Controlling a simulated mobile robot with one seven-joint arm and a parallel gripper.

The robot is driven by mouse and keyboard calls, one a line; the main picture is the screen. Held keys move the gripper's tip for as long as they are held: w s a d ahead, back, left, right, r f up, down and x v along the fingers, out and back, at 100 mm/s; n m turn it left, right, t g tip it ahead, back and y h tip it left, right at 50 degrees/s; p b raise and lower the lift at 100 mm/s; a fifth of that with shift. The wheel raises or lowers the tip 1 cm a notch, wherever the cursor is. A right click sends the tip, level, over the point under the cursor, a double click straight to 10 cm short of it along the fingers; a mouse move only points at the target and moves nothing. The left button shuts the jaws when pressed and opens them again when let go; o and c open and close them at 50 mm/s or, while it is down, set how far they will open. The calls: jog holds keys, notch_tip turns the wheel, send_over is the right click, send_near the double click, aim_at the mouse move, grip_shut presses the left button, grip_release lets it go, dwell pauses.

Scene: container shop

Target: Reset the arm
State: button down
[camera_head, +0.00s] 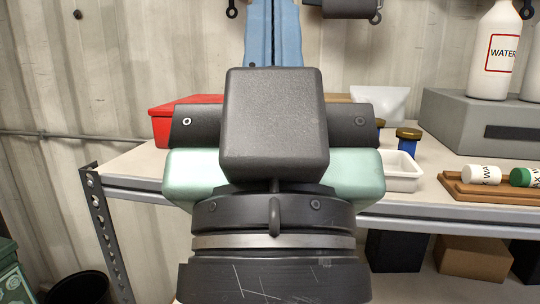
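My arm stands upright in the middle of the head view, close to the camera, with dark grey and pale green parts. Its raised links cover the middle of the workbench (130,165). I cannot make out the fingers of my gripper, nor whether anything is held.
A red box (165,124) is on the bench left of my arm. To the right are a white tray (404,184), a blue jar (407,146), a wooden tray (455,189) with small bottles, and a grey case (460,112) bearing a white bottle (493,60). Boxes (472,259) sit below.

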notch_tip(320, 180, up, 17)
jog(key=p, duration=1.4)
jog(key=shift+a+f, duration=0.15)
jog(key=shift+w, duration=0.1)
